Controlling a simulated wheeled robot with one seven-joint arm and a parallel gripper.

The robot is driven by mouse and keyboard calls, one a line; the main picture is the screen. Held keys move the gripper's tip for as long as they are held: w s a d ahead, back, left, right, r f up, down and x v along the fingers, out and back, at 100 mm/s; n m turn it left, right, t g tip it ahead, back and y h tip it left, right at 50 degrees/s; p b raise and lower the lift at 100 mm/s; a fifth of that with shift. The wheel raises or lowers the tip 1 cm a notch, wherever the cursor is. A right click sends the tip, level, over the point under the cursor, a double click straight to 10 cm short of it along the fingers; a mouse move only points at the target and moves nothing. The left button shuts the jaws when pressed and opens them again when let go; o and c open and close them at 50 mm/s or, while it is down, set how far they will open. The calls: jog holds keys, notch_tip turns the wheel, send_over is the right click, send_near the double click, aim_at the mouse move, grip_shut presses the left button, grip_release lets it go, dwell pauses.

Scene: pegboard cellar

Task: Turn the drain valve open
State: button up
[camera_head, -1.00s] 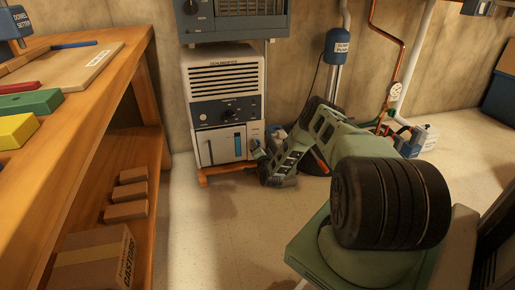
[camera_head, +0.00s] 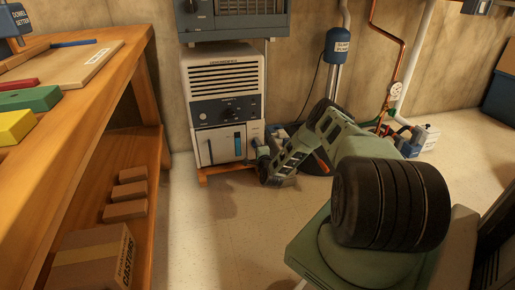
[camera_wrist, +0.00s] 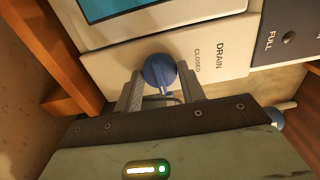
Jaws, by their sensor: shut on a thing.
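The drain valve (camera_wrist: 158,72) is a round blue knob with a short blue lever, on a pale panel (camera_wrist: 225,62) marked DRAIN and CLOSED in the wrist view. My gripper (camera_wrist: 161,88) has one grey finger on each side of the valve and is shut on it. In the head view, the white dehumidifier (camera_head: 223,82) stands by the wall with its blue-windowed tank (camera_head: 239,146). My gripper (camera_head: 262,158) is at its lower right side, and the valve is too small or hidden to make out there.
An orange wooden stand (camera_head: 231,171) is under the dehumidifier. A workbench (camera_head: 125,65) with boxes on its lower shelf is on the left. A sump pump pipe (camera_head: 338,50) and a copper pipe (camera_head: 396,60) are behind my arm. The floor in front is clear.

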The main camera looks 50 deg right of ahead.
jog(key=shift+a+f, duration=0.1)
jog(key=o, duration=0.7)
jog(key=shift+s, duration=0.1)
jog(key=p+v, duration=0.7)
jog(key=v, duration=1)
jog(key=shift+s+a+p, duration=0.1)
jog(key=shift+a+p, duration=0.05)
jog(key=shift+p, duration=0.2)
